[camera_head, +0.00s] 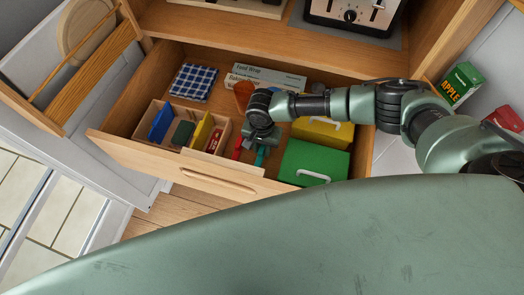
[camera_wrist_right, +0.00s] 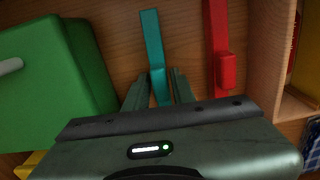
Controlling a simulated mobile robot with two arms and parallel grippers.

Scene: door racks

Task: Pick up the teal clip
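The teal clip (camera_head: 260,157) stands out below my right gripper (camera_head: 262,139) in the open drawer. In the right wrist view the teal clip (camera_wrist_right: 152,40) runs down between the two fingers of my right gripper (camera_wrist_right: 159,86). Wood shows on both sides of the clip, so the fingers look open around it and apart from it. The lower end of the clip is partly hidden by the gripper body. My left gripper is not in view.
A red clip (camera_wrist_right: 217,45) lies beside the teal one. A green box (camera_head: 314,162) and a yellow box (camera_head: 323,131) stand to the right. A divided wooden tray (camera_head: 143,124) is at left. The drawer front (camera_head: 180,165) forms the near edge.

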